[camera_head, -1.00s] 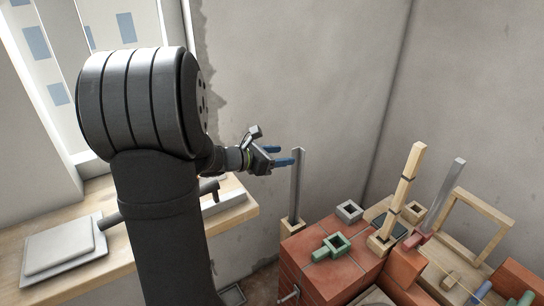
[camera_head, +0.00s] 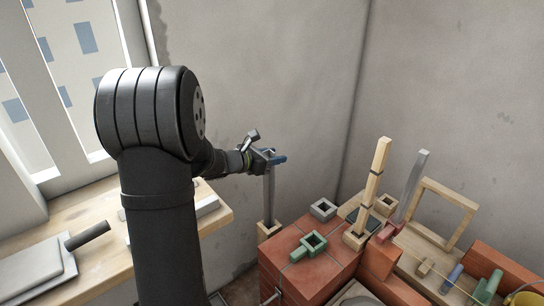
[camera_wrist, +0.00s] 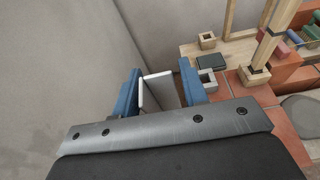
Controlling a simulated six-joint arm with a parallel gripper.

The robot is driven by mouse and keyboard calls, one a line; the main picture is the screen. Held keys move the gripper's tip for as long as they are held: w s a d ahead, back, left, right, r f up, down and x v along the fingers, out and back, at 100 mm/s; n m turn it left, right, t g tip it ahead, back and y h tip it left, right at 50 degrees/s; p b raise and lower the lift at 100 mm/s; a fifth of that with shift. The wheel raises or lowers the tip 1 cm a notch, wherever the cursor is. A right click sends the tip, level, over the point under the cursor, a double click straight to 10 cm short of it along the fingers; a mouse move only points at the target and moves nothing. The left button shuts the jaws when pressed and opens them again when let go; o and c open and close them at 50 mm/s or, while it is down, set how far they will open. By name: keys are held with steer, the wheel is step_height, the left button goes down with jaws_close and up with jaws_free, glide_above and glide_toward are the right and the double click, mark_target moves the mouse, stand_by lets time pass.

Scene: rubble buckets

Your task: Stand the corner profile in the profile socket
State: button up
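The corner profile, a tall grey metal angle (camera_head: 268,196), stands upright with its foot in a wooden block (camera_head: 268,231) left of the bricks. In the wrist view its L-shaped top end (camera_wrist: 158,88) lies between my blue fingers. My gripper (camera_head: 271,158) is around the profile's upper end; it also shows in the wrist view (camera_wrist: 160,92). I cannot tell whether both fingers press on it. I cannot tell for sure which holder is the profile socket: a grey square socket (camera_head: 323,209) and a green square one (camera_head: 313,241) with handles sit empty on the bricks.
A wooden post (camera_head: 376,176) stands in a wooden socket on the bricks (camera_head: 299,259). Right of it are a grey strip (camera_head: 413,180) with a red base and a wooden frame (camera_head: 449,183). A window sill (camera_head: 100,262) lies left. Walls close the back.

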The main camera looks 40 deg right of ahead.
jaws_close()
step_height(320, 180, up, 9)
steer(key=shift+f, duration=0.2)
stand_by(1.0)
